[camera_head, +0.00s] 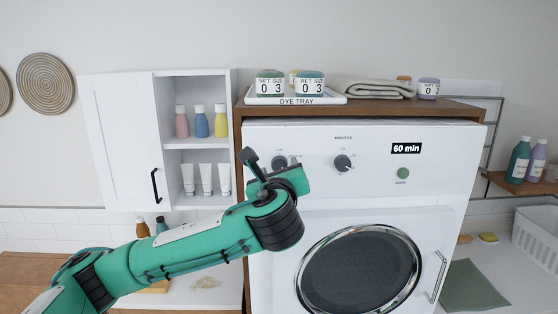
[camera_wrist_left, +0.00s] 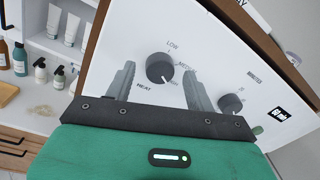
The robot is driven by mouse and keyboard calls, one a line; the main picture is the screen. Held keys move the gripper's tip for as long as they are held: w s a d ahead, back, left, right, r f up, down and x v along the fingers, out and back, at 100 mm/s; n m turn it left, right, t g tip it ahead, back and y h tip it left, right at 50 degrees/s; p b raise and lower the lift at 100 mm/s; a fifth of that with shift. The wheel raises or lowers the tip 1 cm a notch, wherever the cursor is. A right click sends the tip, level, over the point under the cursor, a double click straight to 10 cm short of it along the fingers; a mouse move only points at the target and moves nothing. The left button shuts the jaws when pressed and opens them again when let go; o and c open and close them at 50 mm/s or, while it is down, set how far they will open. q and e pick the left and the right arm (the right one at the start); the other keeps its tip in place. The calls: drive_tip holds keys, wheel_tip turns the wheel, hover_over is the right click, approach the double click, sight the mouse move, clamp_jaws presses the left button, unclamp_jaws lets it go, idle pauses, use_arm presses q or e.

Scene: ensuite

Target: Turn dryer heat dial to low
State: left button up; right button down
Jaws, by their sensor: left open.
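The dryer (camera_head: 420,220) has a white front panel with dials. The heat dial (camera_wrist_left: 160,68) is a dark round knob in the left wrist view, with LOW and MED printed around it and HEAT below. Its pointer seems to face lower right, past MED, but the mark is small. In the head view the heat dial (camera_head: 279,162) is partly hidden by my left gripper (camera_head: 270,169). In the left wrist view my left gripper (camera_wrist_left: 158,83) is open, with one finger on each side of the heat dial. I cannot tell whether they touch it. My right gripper is not in view.
A minutes dial (camera_head: 342,163) and a green button (camera_head: 403,174) sit right of the heat dial. A dye tray (camera_head: 300,100) with jars stands on top. An open shelf cabinet (camera_head: 196,148) with bottles and tubes is at the left.

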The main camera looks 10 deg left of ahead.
use_arm(q)
drive_tip(key=shift+w+a, duration=0.1)
drive_tip(key=shift+w, duration=0.3)
drive_tip(key=shift+c, duration=0.4)
drive_tip(key=c, duration=0.9)
drive_tip(key=shift+d+f+n+y+b, duration=0.1)
drive_tip(key=shift+n+y+b, duration=0.25)
drive_tip(key=shift+n+b, duration=3.15)
drive_tip(key=shift+d+f+n+y+b, duration=0.1)
drive_tip(key=shift+n+y+b, duration=0.2)
drive_tip(key=shift+n+b, duration=3.2)
drive_tip(key=shift+f+n+y+b, duration=0.1)
drive_tip(key=shift+n+y+b, duration=0.25)
drive_tip(key=shift+n+b, duration=3.15)
drive_tip(key=n+p, duration=0.3)
drive_tip(key=n, duration=0.1)
drive_tip(key=shift+p, duration=0.35)
